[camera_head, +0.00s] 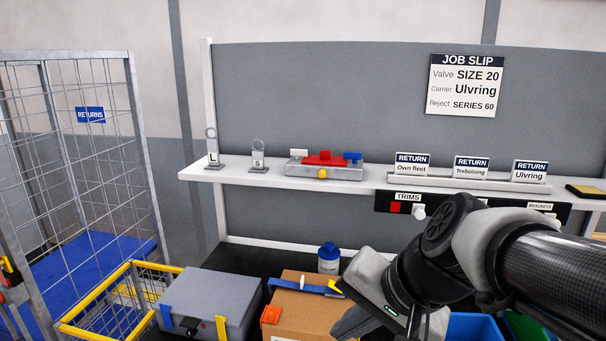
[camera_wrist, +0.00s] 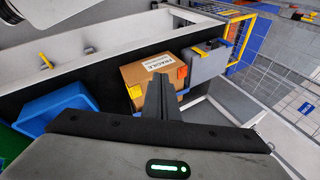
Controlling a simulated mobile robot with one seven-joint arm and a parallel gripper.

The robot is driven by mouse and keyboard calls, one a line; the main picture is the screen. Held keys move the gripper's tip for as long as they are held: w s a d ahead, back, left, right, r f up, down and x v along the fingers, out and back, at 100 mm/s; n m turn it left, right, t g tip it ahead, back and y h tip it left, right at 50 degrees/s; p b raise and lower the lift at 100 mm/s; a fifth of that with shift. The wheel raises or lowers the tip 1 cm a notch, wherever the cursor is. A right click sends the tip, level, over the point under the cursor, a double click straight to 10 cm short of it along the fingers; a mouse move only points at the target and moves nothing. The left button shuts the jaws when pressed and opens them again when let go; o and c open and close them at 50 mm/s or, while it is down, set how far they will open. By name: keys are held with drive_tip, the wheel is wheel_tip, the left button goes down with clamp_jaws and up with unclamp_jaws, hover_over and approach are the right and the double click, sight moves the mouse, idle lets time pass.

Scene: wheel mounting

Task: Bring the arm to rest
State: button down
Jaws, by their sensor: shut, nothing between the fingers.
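My gripper (camera_wrist: 160,85) is shut and empty; its closed fingers show in the wrist view, in front of the cardboard box (camera_wrist: 136,75). In the head view my arm reaches in from the right, bent, with the gripper pointing down and left near the right side of the same cardboard box (camera_head: 300,315). The fingertips are partly hidden there by my own wrist. I cannot tell how far the fingers are from the box.
A grey case (camera_head: 215,295) and a yellow-rimmed wire basket (camera_head: 110,305) stand left of the box. A blue-capped bottle (camera_head: 329,262) stands behind it. A blue bin (camera_head: 472,326) lies beyond my arm. A shelf (camera_head: 270,178) with signs and a wire cage (camera_head: 75,160) bound the space.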

drive_tip(key=s+d+r+n+t+h, duration=0.1)
drive_tip(key=s+d+r+n+h, duration=0.25)
drive_tip(key=s+d+n, duration=0.35)
wheel_tip(320, 180, up, 14)
drive_tip(key=w+m+p, duration=0.1)
drive_tip(key=w+p, duration=0.1)
drive_tip(key=p, duration=1.4)
drive_tip(key=shift+d+r+h, duration=0.25)
drive_tip(key=shift+h, duration=0.1)
